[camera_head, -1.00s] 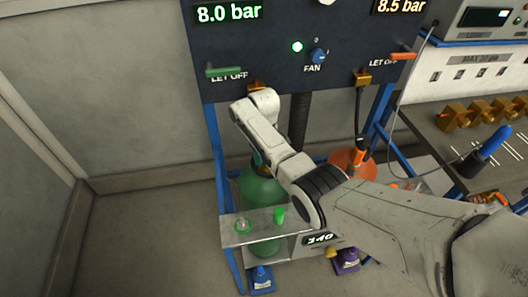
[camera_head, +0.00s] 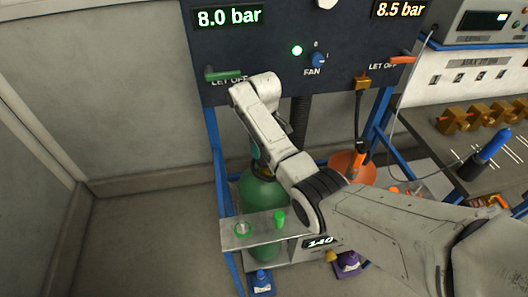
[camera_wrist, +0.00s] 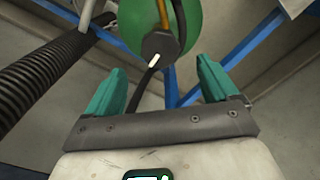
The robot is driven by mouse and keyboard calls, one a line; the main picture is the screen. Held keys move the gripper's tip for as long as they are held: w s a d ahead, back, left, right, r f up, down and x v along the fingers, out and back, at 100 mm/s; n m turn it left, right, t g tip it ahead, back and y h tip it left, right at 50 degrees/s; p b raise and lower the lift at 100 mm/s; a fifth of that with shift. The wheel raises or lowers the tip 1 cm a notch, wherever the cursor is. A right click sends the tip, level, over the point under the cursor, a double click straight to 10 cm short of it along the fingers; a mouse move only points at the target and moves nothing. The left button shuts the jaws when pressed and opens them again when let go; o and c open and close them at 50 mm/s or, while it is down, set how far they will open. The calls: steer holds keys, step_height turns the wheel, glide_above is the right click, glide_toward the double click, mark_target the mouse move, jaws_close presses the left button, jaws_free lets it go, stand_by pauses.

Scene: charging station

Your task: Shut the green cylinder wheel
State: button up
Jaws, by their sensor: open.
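The green cylinder (camera_head: 262,192) stands under the dark panel in the head view, behind a small metal shelf. Its top is partly hidden by my arm. In the wrist view the green cylinder (camera_wrist: 190,22) is at the top, with a dark round part (camera_wrist: 160,46) bearing a white mark in front of it. I cannot tell whether this part is the wheel. My gripper (camera_wrist: 160,68) is open and empty, its two teal fingers spread below and either side of the dark part, apart from it. In the head view only a teal bit of my gripper (camera_head: 254,150) shows above the cylinder.
An orange cylinder (camera_head: 352,164) stands to the right. A black ribbed hose (camera_wrist: 40,80) runs along the left in the wrist view. Blue frame bars (camera_wrist: 255,40) cross nearby. The shelf (camera_head: 240,239) holds small green items. Floor at the left is clear.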

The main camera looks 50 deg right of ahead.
step_height(320, 180, up, 5)
steer(key=shift+f, duration=0.15)
stand_by(0.6)
steer(key=s+a+f+t, duration=0.1)
steer(key=s+a+f, duration=0.35)
steer(key=a, duration=0.25)
steer(key=s+a+f+t, duration=0.2)
steer(key=s+a+f, duration=0.1)
steer(key=s+a, duration=0.3)
steer(key=s+a+r+m+t, duration=0.1)
steer(key=s+a+r, duration=0.15)
steer(key=s, duration=0.45)
steer(key=s+a+r+m+t, duration=0.1)
steer(key=s+a, duration=0.2)
steer(key=s, duration=0.4)
steer(key=s+d+f+g, duration=0.1)
steer(key=s+f+g, duration=0.3)
steer(key=s, duration=0.6)
steer(key=shift+s+f+m, duration=0.2)
steer(key=shift+f+m, duration=0.2)
steer(key=shift+f, duration=0.45)
